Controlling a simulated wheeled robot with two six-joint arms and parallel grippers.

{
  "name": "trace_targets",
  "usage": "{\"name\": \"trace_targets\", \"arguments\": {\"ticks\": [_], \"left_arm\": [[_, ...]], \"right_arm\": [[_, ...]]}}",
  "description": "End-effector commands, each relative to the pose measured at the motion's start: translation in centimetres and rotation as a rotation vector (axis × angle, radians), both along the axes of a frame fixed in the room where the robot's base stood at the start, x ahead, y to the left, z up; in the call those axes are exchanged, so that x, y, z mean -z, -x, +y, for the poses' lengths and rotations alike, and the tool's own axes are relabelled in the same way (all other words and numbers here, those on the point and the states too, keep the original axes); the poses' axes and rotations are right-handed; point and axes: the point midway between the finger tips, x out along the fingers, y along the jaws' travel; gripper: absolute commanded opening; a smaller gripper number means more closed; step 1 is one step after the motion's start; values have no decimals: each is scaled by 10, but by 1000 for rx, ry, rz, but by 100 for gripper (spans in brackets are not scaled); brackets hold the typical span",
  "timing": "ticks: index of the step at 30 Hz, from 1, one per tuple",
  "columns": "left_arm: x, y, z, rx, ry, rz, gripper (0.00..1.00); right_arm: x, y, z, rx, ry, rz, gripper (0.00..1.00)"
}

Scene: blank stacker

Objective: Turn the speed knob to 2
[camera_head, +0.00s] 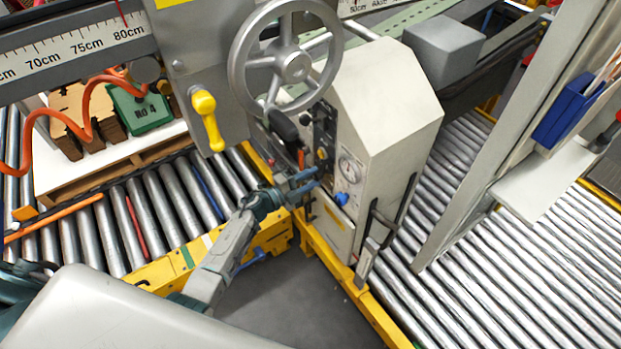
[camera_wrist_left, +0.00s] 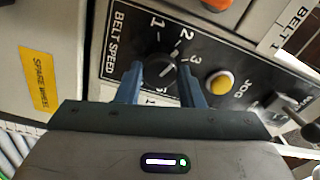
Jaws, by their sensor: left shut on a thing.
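The speed knob (camera_wrist_left: 165,70) is a dark round knob on a black panel marked BELT SPEED, with numbers 1, 2 and 3 printed around it in the left wrist view. A small light mark shows on the knob, but which number it points at I cannot tell. My left gripper (camera_wrist_left: 163,88) has one blue finger on each side of the knob and is shut on it. In the head view my left gripper (camera_head: 316,185) is at the front panel of the cream machine housing (camera_head: 385,95). My right gripper is not in view.
Roller conveyors (camera_head: 480,200) flank the housing.

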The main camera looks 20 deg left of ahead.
Motion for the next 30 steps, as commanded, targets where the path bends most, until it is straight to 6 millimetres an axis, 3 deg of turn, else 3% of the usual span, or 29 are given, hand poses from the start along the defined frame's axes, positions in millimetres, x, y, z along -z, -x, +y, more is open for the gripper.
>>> {"name": "trace_targets", "arguments": {"ticks": [4, 5, 8, 20, 30], "left_arm": [[0, 0, 0, -1, -1, 1, 11], [1, 0, 0, -1, -1, 1, 36], [0, 0, 0, -1, -2, 0, 56], [2, 7, 6, -1, -3, 0, 56], [7, 57, 48, 0, -4, 0, 56]], "right_arm": [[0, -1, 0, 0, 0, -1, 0], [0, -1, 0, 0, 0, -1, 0], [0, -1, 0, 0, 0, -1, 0], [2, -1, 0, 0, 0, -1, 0], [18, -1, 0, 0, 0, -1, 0]]}}
